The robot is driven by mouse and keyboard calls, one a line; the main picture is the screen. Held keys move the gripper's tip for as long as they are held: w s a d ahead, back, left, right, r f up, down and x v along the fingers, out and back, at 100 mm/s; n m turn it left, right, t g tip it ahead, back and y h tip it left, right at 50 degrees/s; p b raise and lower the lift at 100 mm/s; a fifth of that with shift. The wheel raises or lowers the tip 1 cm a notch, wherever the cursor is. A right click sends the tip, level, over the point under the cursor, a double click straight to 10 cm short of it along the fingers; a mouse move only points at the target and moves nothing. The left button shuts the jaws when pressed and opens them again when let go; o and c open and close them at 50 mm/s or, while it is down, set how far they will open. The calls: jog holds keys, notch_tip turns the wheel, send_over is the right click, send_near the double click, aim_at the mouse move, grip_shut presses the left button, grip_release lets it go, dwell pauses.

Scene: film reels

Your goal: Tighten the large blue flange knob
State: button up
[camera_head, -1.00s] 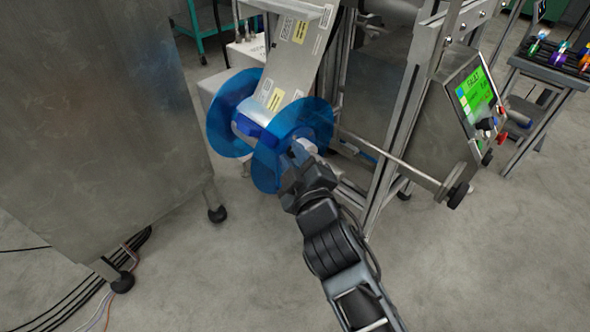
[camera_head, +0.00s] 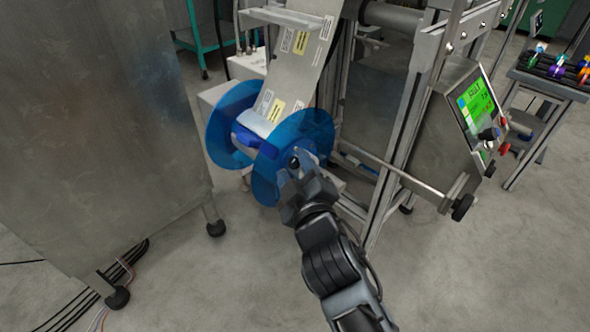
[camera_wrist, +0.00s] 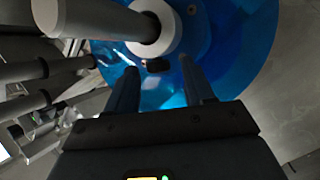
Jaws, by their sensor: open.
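A reel with two translucent blue flanges sits on a spindle; the near flange (camera_head: 318,130) faces my arm and the far flange (camera_head: 228,122) is to its left. In the wrist view the blue flange (camera_wrist: 240,30) fills the top, around a white hub (camera_wrist: 171,28) with a thick grey shaft. A small dark knob (camera_wrist: 155,65) sits just below the hub. My gripper (camera_wrist: 158,68) is open, its two fingers apart at either side below this knob. In the head view my gripper (camera_head: 298,168) is at the near flange's front, partly hiding the hub.
A metal cabinet (camera_head: 90,130) stands at left. A labelled film web (camera_head: 300,50) runs up from the reel into the machine frame. A rod with a black end knob (camera_head: 462,207) juts out at right, below a green-screen panel (camera_head: 478,100). Floor is open in front.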

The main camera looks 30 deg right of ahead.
jog(key=p+v, duration=0.2)
jog(key=v, duration=0.5)
jog(key=shift+s, duration=0.4)
